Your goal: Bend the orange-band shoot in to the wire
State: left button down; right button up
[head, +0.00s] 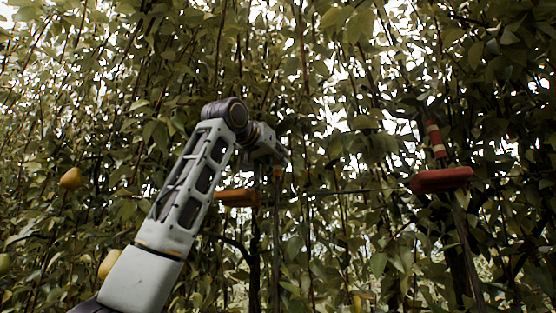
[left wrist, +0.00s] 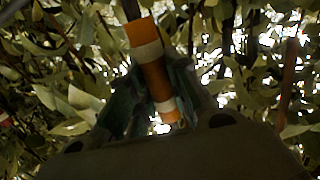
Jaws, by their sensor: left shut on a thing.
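My left gripper (head: 279,161) is at the middle of the head view, in front of the foliage. In the left wrist view the orange band (left wrist: 155,75), with pale stripes, sits between its fingers, and they are shut on the shoot there. A bit of the orange band (head: 277,173) shows just under the gripper in the head view. The dark wire (head: 345,191) runs across behind the leaves, below gripper height. An orange bar-shaped piece (head: 237,197) lies at wire height, left of and below the gripper. My right gripper is not in view.
At right, a red band with pale stripes (head: 433,137) is on another shoot, above a red bar-shaped piece (head: 441,179). Yellow pears (head: 71,178) hang at left, one partly behind my arm (head: 108,262). Dense leaves and thin stems fill most of the space.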

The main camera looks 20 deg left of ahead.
pick_arm(q)
jog(key=shift+r, duration=0.1)
jog(key=c, duration=1.8)
grip_release()
jog(key=o, duration=0.5)
jog(key=shift+w, duration=0.4)
jog(key=shift+s, duration=0.5)
jog(key=v, duration=1.1)
jog(key=shift+a, duration=0.1)
